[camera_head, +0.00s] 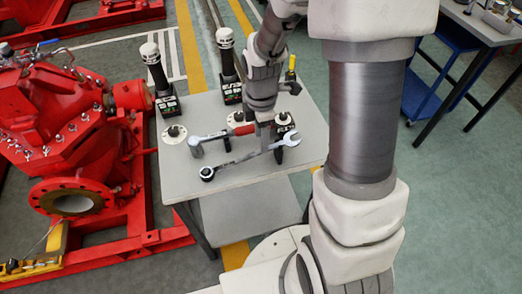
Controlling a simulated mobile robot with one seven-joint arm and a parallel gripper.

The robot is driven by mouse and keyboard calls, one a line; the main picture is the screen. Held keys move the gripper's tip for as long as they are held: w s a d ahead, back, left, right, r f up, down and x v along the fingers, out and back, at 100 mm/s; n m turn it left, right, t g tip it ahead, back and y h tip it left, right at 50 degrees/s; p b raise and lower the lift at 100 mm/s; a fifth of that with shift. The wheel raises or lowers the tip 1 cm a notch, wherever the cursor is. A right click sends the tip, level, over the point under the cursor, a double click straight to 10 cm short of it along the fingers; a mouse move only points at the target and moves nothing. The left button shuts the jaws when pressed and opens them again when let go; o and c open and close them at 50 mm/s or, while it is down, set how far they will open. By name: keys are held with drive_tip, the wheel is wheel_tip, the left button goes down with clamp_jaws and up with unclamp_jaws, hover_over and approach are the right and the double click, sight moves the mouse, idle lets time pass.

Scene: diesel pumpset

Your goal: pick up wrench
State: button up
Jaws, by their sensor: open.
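Two wrench-like tools lie on the grey table (176,185). One is a wrench with a red handle (243,130) and a grey shaft running left to its head. My wrist hides part of the table behind, and I cannot tell whether the fingers touch either tool.
Two black-and-white upright devices (159,75) (229,68) stand at the table's back left. A yellow-topped tool (291,68) is at the back right. A red pump (55,120) stands close on the left. A blue cart (440,80) is at the right, with clear green floor before it.

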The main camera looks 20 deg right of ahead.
sight(250, 155)
wheel_tip(250, 155, down, 6)
drive_tip(key=shift+f+b, duration=0.25)
drive_tip(key=shift+b, duration=0.25)
clamp_jaws()
idle(1.3)
